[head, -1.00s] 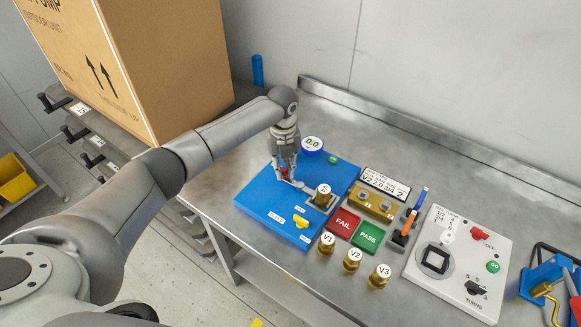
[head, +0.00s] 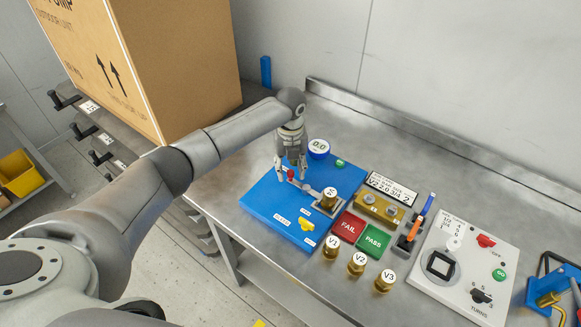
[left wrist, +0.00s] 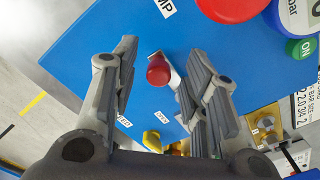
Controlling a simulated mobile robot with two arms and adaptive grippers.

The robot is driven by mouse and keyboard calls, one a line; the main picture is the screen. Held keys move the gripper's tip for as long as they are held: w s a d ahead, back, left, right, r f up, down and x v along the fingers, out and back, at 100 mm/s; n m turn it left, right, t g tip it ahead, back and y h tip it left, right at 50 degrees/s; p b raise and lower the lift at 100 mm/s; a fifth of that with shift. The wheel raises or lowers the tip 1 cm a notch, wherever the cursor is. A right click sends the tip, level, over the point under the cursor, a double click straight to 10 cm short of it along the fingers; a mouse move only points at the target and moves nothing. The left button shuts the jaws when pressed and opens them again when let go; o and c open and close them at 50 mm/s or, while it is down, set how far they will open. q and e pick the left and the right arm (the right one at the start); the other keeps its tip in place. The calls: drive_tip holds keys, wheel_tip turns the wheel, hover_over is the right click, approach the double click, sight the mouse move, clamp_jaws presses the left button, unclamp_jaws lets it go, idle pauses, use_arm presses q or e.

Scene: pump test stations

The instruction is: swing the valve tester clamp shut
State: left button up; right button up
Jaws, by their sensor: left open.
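The valve tester is a blue board (head: 262,208) on the steel bench, with a brass valve (head: 329,202) upright in its seat. The clamp's grey arm (head: 308,188) reaches toward this valve and carries a small red knob (head: 290,175) at its other end. My left gripper (head: 291,177) is open over the board, its fingers on either side of the red knob. In the left wrist view the knob (left wrist: 158,72) shows between the spread fingers (left wrist: 155,62), with gaps on both sides. The clamp's far end is hidden there. My right gripper is out of view.
A round gauge (head: 318,149) and green button stand at the board's back. Right of the board are a brass block (head: 379,209), red FAIL (head: 348,226) and green PASS (head: 373,240) pads. Several loose brass valves (head: 357,264) stand in front. A large carton (head: 185,70) is at left.

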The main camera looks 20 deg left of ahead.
use_arm(q)
wheel_tip(320, 180, up, 12)
idle(0.5)
idle(0.4)
